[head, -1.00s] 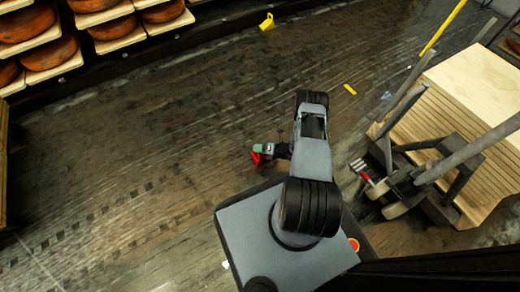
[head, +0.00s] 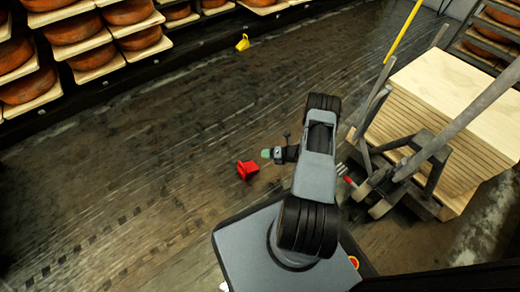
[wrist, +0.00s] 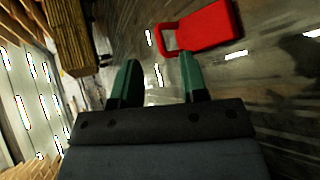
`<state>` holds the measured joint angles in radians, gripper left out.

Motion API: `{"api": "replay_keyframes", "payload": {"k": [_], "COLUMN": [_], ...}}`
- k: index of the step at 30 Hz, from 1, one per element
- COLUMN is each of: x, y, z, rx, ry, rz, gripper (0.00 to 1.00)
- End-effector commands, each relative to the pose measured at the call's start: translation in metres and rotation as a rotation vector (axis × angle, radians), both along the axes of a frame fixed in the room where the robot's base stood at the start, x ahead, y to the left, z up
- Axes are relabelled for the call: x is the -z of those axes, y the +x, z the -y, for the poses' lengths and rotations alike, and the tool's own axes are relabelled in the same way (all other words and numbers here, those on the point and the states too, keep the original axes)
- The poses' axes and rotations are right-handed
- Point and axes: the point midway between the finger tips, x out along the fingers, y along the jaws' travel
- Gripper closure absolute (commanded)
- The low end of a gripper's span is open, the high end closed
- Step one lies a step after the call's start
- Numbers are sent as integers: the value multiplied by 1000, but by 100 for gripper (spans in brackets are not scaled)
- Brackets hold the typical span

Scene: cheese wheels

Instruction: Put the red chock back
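The red chock (head: 247,170), a block with a loop handle, appears on the dark floor just left of and below my gripper (head: 266,154) in the head view. In the wrist view the red chock (wrist: 208,27) is at the top, beyond the right fingertip, with its loop handle close to that fingertip. My gripper (wrist: 158,75) has its two green fingers apart, with only floor showing between them. Whether the right finger touches the handle cannot be told.
A trolley (head: 425,165) with stacked pale boards (head: 450,85) stands right of my arm. Shelves of cheese wheels (head: 95,55) line the upper left. A small yellow object (head: 242,43) lies near them. The floor at left is clear.

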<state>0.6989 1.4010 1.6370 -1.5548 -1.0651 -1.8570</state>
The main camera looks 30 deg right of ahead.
Motion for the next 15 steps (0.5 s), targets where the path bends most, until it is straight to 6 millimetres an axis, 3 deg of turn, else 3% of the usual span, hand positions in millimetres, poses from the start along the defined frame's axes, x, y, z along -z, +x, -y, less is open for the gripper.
{"api": "replay_keyframes", "payload": {"k": [3, 8, 11, 15], "x": [-50, -142, -203, -283], "y": [46, 90, 96, 75], "z": [20, 38, 38, 21], "rx": [179, 589, 869, 1253], "ry": [-72, -82, -16, 167], "rz": [-111, -279, -361, -462], "gripper": [60, 60, 60, 60]}}
